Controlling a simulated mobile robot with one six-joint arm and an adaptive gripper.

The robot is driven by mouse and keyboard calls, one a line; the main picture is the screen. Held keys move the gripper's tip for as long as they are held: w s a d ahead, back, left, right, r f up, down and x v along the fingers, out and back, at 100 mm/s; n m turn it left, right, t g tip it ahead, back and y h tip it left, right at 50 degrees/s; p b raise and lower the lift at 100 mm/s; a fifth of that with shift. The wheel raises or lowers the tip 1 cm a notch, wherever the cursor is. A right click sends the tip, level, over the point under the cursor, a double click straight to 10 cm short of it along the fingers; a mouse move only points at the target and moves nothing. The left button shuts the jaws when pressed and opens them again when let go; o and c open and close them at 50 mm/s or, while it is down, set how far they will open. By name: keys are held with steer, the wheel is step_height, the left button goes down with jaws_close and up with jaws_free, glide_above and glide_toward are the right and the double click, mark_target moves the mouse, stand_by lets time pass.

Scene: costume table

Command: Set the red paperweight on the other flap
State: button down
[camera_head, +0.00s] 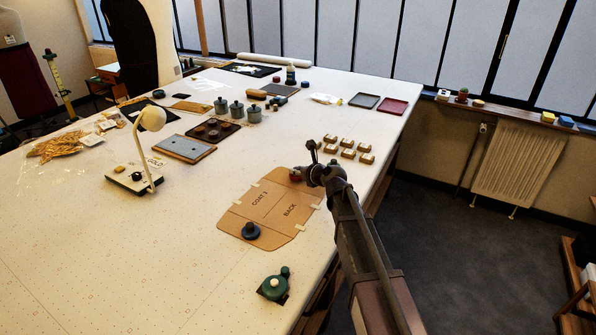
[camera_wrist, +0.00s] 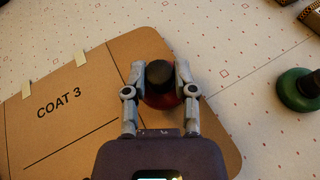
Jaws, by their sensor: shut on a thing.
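My gripper (camera_wrist: 158,82) is shut on the red paperweight (camera_wrist: 160,101), which has a black knob on top. In the head view the red paperweight (camera_head: 296,175) shows partly, beside my gripper (camera_head: 305,176), at the far end of the brown card pattern (camera_head: 262,207) marked COAT 3 BACK. In the wrist view it is over the card's (camera_wrist: 60,135) upper right part, close to its edge. I cannot tell whether it touches the card. A blue paperweight (camera_head: 250,231) stands on the card's near left end. My gripper and arm hide part of the card.
A green round weight with a dark knob (camera_wrist: 297,90) stands to the right in the wrist view. A green object (camera_head: 273,287) lies near the table's front edge. Several small blocks (camera_head: 348,152) stand beyond my gripper. A lamp (camera_head: 150,120) stands left; white table surrounds the card.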

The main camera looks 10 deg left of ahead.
steer(key=shift+f+b, duration=0.85)
steer(key=shift+f, duration=0.05)
stand_by(0.3)
steer(key=shift+c, duration=1.8)
jaws_free()
steer(key=shift+r, duration=0.2)
